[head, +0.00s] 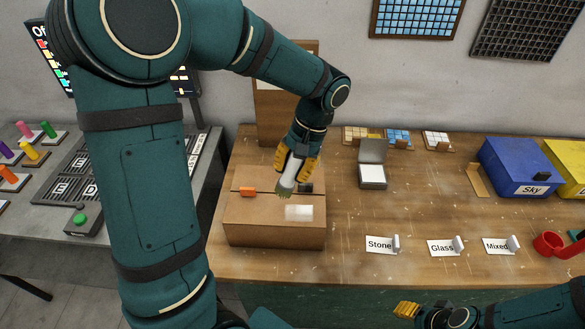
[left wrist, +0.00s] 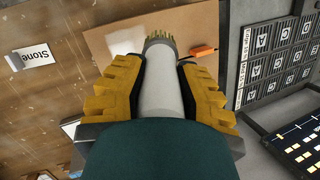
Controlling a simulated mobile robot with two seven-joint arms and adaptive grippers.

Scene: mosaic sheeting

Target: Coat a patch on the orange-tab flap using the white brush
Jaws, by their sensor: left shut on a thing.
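A closed cardboard box (head: 245,212) sits at the left of the wooden table. An orange tab (head: 247,191) is at the left of its top seam and a dark tab (head: 305,188) at the right. A whitish patch (head: 299,213) shows on the near top flap. My left gripper (head: 294,172) is shut on the white brush (left wrist: 160,88), bristles down over the box top near the seam, between the tabs. I cannot tell whether the bristles touch. The orange tab also shows in the left wrist view (left wrist: 203,51). My right gripper (head: 406,310) is at the bottom edge, mostly cut off.
Signs reading Stone (head: 379,245), Glass (head: 441,248) and Mixed (head: 496,246) stand along the table front. A small open box (head: 372,176) stands behind them. A blue Sky bin (head: 515,160) and a yellow bin (head: 567,160) are at right.

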